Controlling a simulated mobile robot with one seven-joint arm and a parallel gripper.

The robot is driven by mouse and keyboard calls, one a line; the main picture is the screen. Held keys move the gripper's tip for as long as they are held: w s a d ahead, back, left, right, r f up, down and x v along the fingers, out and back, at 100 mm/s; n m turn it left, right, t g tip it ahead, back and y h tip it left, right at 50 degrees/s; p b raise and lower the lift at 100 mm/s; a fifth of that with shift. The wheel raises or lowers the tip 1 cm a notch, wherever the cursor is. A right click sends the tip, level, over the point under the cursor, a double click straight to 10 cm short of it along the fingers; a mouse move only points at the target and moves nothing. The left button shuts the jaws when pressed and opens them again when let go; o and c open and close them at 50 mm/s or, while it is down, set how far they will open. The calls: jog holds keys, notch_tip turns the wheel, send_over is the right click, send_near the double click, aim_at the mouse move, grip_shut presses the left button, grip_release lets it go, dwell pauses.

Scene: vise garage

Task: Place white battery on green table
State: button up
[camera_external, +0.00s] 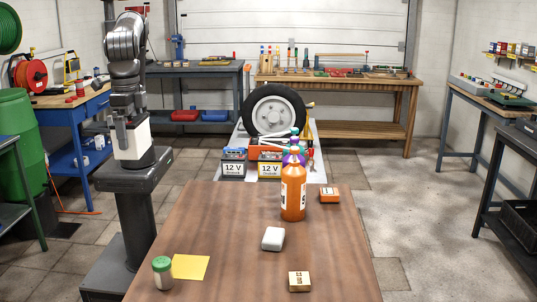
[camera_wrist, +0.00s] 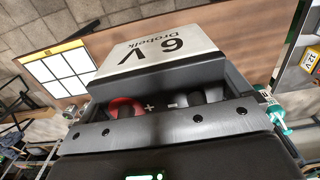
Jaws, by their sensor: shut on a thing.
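The white battery (camera_external: 135,143) is in my gripper (camera_external: 121,132), at the left of the external view, raised above the floor and beside my own base. In the wrist view the battery (camera_wrist: 165,52) fills the middle. Its white face reads "6 V", and its dark grey top has a red and a dark terminal. The fingertips are hard to make out against it. A table with a greenish frame (camera_external: 32,205) stands at the left edge of the external view, partly cut off. My gripper is apart from it, to its right.
A brown wooden table (camera_external: 230,222) is at the front, bearing an orange bottle (camera_external: 293,198), a white block (camera_external: 272,239) and a green-lidded jar (camera_external: 162,274). Two 12 V batteries (camera_external: 233,167) stand behind it. A green barrel (camera_external: 22,125) and blue workbench (camera_external: 62,118) are left. The right floor is clear.

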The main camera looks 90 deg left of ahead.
jog(key=w+a+n, duration=0.4)
jog(key=w+a, duration=0.6)
jog(key=w, duration=0.4)
jog(key=w+a+n, duration=0.4)
jog(key=w+a, duration=0.5)
jog(key=w, duration=0.6)
jog(key=w+a+n, duration=0.3)
jog(key=w+a, duration=0.2)
jog(key=a, duration=0.7)
jog(key=w+a+n, duration=0.3)
jog(key=w+a, duration=0.1)
jog(key=a, duration=0.8)
jog(key=w+a+n, duration=0.4)
jog(key=w+a, duration=0.1)
jog(key=a, duration=0.8)
notch_tip(320, 180, down, 26)
jog(key=shift+w+a+f, duration=0.75)
jog(key=shift+a+f, duration=1)
jog(key=shift+f, duration=0.05)
jog(key=shift+w+a+f, duration=0.7)
jog(key=shift+a+f, duration=1.1)
jog(key=shift+w+a+f, duration=0.75)
jog(key=shift+a+f, duration=1)
jog(key=shift+f, duration=0.05)
jog(key=shift+f, duration=0.15)
